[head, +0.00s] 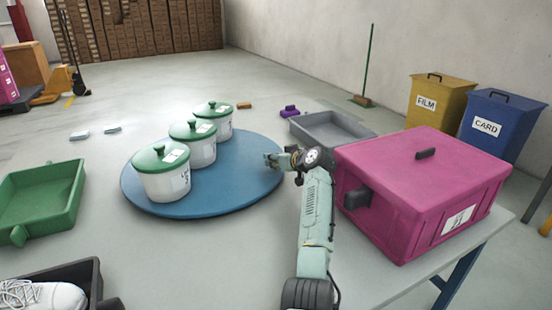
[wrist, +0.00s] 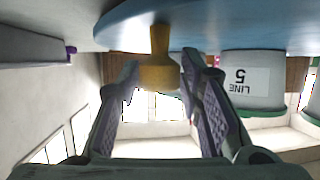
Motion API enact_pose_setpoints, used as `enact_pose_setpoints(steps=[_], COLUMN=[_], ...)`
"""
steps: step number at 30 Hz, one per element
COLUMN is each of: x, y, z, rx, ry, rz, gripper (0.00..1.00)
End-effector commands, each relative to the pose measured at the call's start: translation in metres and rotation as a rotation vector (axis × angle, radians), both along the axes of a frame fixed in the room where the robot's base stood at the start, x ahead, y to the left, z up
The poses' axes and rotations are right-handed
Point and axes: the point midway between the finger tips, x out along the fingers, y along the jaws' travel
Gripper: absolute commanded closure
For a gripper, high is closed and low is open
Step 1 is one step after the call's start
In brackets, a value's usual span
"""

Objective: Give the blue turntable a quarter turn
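The blue turntable (head: 232,182) lies flat on the table with three white pots on it. The pots have green lids: near (head: 163,180), middle (head: 200,152) and far (head: 218,124). My gripper (head: 279,160) is at the turntable's right edge. In the wrist view, which is upside down, the turntable (wrist: 225,28) spans the top. A yellow-brown knob (wrist: 160,70) stands on it near the rim. My gripper (wrist: 160,72) is open, with one finger on each side of the knob. I cannot tell whether either finger touches it. In the head view my gripper hides the knob.
A magenta box (head: 415,190) stands close to the right of my arm. A grey tray (head: 335,128) lies behind it. A green tray (head: 40,200) is at the left, and a dark tray with a white shoe (head: 40,295) at the front left.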

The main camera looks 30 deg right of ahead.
Motion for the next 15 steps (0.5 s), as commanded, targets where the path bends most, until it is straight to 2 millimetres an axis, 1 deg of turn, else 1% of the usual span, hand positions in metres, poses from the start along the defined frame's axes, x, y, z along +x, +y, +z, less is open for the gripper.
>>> enact_pose_setpoints(steps=[1, 5, 12, 15], x=[0.0001, 0.0002, 0.0003, 0.0005], y=[0.0000, 0.0000, 0.0000, -0.0001], z=[0.0004, 0.0009, 0.0015, 0.0061], rx=[0.000, 0.000, 0.000, -0.001], ry=[-0.001, -0.002, -0.003, -0.004], rz=[0.000, 0.000, -0.001, -0.001], gripper=[0.61, 0.53, 0.53, 0.53])
